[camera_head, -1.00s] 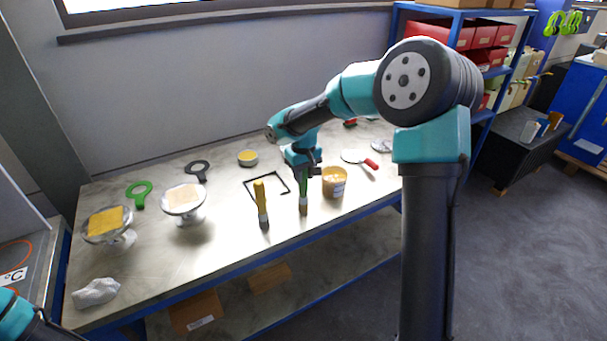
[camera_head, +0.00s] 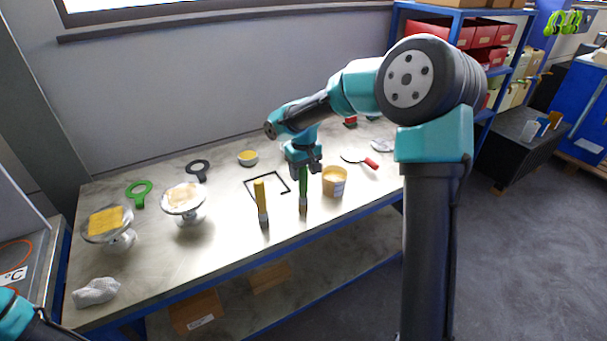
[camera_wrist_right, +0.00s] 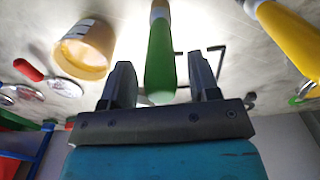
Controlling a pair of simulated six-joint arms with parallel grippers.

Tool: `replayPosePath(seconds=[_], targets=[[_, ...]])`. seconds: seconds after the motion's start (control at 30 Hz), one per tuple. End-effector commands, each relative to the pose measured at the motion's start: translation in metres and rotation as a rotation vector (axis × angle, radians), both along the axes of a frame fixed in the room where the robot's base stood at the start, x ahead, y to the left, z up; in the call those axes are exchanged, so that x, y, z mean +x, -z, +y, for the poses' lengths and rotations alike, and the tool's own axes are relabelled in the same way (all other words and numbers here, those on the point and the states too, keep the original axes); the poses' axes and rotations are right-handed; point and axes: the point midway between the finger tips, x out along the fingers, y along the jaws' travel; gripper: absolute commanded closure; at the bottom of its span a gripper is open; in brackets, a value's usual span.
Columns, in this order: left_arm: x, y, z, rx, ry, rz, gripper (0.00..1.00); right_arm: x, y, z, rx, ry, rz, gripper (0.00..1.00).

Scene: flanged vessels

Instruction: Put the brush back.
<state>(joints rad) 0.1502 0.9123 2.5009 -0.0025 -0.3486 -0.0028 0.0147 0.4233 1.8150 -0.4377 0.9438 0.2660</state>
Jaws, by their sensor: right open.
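A brush with a green handle (camera_head: 303,184) stands upright on the bench near its front edge, handle up. My right gripper (camera_head: 303,165) is directly above it. In the right wrist view the green handle (camera_wrist_right: 161,62) lies between the two open fingers of the gripper (camera_wrist_right: 161,85), with gaps at both sides. A second brush with a yellow handle (camera_head: 261,198) stands upright to its left; its handle also shows in the right wrist view (camera_wrist_right: 290,38). A black angular outline (camera_head: 268,183) lies on the bench behind the brushes. My left gripper is out of view.
A yellow-brown tub (camera_head: 334,182) stands just right of the green-handled brush.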

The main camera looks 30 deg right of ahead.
Motion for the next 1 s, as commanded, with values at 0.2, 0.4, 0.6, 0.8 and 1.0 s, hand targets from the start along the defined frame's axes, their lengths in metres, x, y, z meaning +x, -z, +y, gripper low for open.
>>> replayPosePath(seconds=[0.2, 0.4, 0.6, 0.8, 1.0], targets=[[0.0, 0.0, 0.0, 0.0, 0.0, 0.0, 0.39, 0.0, -0.036, 0.0, 0.0, 0.0, -0.004, 0.44], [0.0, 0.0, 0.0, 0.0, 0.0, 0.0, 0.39, 0.0, -0.074, 0.0, 0.001, 0.001, -0.003, 0.44], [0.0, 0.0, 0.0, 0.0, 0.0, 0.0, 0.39, 0.0, -0.102, 0.0, 0.0, 0.0, -0.001, 0.44], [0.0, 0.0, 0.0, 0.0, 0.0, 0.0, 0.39, 0.0, -0.111, 0.0, 0.0, 0.0, 0.001, 0.44], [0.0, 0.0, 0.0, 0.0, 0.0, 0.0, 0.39, 0.0, -0.111, 0.0, 0.0, 0.0, 0.001, 0.44]])
